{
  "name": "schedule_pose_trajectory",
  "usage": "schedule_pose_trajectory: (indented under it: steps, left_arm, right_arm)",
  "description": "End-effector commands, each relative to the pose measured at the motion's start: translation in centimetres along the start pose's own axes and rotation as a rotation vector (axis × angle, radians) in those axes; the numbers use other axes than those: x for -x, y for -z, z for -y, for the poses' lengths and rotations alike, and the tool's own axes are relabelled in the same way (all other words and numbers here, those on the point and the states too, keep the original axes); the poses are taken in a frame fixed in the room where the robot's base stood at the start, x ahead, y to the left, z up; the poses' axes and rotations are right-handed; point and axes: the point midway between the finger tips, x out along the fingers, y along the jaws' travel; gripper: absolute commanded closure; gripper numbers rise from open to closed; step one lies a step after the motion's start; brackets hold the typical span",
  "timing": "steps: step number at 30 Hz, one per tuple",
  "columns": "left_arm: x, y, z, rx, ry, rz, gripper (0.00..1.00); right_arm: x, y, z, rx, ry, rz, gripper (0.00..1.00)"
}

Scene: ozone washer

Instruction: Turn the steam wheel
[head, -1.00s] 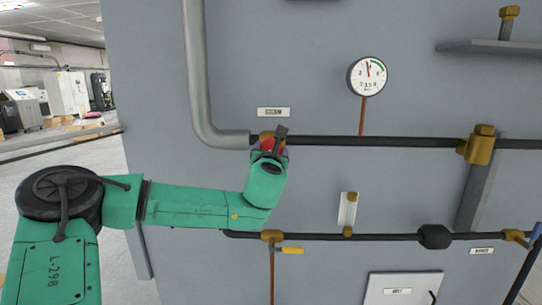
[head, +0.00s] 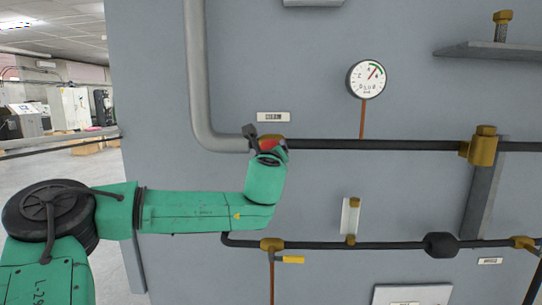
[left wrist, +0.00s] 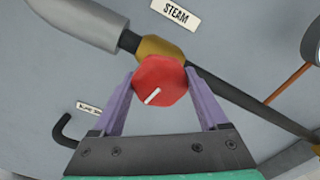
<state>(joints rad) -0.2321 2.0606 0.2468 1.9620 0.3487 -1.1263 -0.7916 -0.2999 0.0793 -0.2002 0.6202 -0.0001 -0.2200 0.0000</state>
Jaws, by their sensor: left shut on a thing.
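The steam wheel is a red knob (left wrist: 159,81) with a white mark, on a brass valve body (left wrist: 160,47) in the left wrist view. In the head view a little of the red knob (head: 268,144) shows above my green wrist. My left gripper (left wrist: 159,88) is shut on the knob, with one purple finger on each side. The fingers are mostly hidden in the head view. The STEAM label (left wrist: 176,12) is on the wall above the valve. The round gauge (head: 366,79) has its needle pointing up and right. My right gripper is not in view.
A dark pipe (head: 380,145) runs right from the valve, and a thick grey pipe (head: 197,80) comes down to it from above. A lower pipe (head: 380,244) with a yellow-handled valve (head: 290,259) runs below. The grey panel between the pipes is mostly clear.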

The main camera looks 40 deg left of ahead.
Motion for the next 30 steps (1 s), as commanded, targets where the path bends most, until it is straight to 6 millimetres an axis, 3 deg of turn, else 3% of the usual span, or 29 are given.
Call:
schedule_pose_trajectory:
  steps: [19, 20, 21, 22, 30]
  left_arm:
    - [-0.01, 0.09, -0.05, 0.062, -0.001, -0.002, 0.79]
    - [-0.01, 0.09, -0.04, 0.062, -0.001, -0.002, 0.2]
    - [-0.01, 0.09, -0.04, 0.062, -0.001, -0.002, 0.04]
    - [-0.01, 0.08, -0.04, 0.062, -0.001, -0.002, 0.0]
    - [0.2, 0.07, -0.02, 0.062, 0.0, -0.001, 0.0]
  right_arm:
    - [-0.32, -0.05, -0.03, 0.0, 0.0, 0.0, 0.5]
    - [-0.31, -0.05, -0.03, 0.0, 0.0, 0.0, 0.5]
    - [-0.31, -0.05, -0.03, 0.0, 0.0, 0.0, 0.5]
    - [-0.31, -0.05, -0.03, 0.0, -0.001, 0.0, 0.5]
    - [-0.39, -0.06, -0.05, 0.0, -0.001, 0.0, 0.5]
